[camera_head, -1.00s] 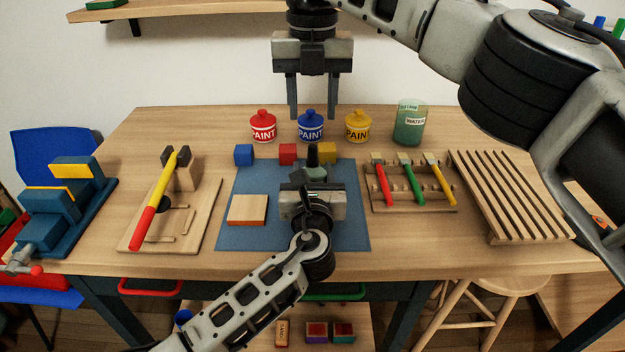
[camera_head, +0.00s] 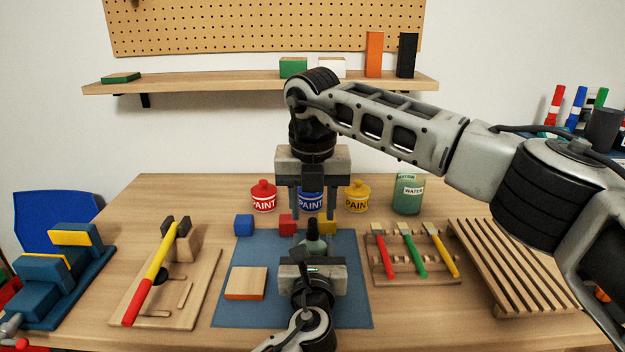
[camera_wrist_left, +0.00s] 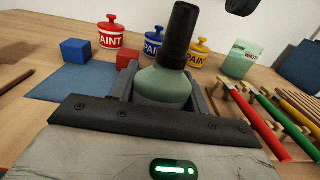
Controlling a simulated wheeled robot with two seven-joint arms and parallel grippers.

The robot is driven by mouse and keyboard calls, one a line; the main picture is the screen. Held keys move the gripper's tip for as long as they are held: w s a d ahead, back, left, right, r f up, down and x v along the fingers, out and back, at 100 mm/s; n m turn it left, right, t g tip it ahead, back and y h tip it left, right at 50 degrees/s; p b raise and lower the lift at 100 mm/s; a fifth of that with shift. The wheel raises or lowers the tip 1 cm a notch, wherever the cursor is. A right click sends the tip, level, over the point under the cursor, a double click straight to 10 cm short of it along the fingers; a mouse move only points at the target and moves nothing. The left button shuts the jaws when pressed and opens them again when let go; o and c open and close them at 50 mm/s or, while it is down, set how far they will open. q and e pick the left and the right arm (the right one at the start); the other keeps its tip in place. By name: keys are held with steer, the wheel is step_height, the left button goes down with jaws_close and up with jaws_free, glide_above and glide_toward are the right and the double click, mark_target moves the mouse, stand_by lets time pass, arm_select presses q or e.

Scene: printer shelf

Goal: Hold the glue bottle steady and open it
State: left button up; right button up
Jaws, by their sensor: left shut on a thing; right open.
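The glue bottle (camera_head: 314,243) stands on the blue mat (camera_head: 250,313), a pale green body with a tall dark cap. In the left wrist view the bottle body (camera_wrist_left: 162,86) sits between my left gripper's fingers, and the dark cap (camera_wrist_left: 180,35) rises above them. My left gripper (camera_head: 313,262) is shut on the bottle body from the front. My right gripper (camera_head: 311,212) points down above and slightly behind the bottle, open with its fingers apart. Nothing shows between its fingers except the paint pot behind. The cap is on the bottle.
Red (camera_head: 264,197), blue (camera_head: 311,200) and yellow (camera_head: 357,197) paint pots and a water jar (camera_head: 408,195) stand behind. Red (camera_head: 288,225), blue (camera_head: 244,225) and yellow (camera_head: 327,227) cubes lie near the mat's back edge. A brush rack (camera_head: 395,273) is at right, a wooden block (camera_head: 246,283) at left.

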steer(key=shift+w+f, duration=0.2)
steer(key=shift+f, duration=1.2)
steer(key=shift+c, duration=0.3)
jaws_close()
steer(key=shift+r, duration=0.25)
steer(key=shift+r, duration=0.9)
steer(key=shift+r, duration=0.1)
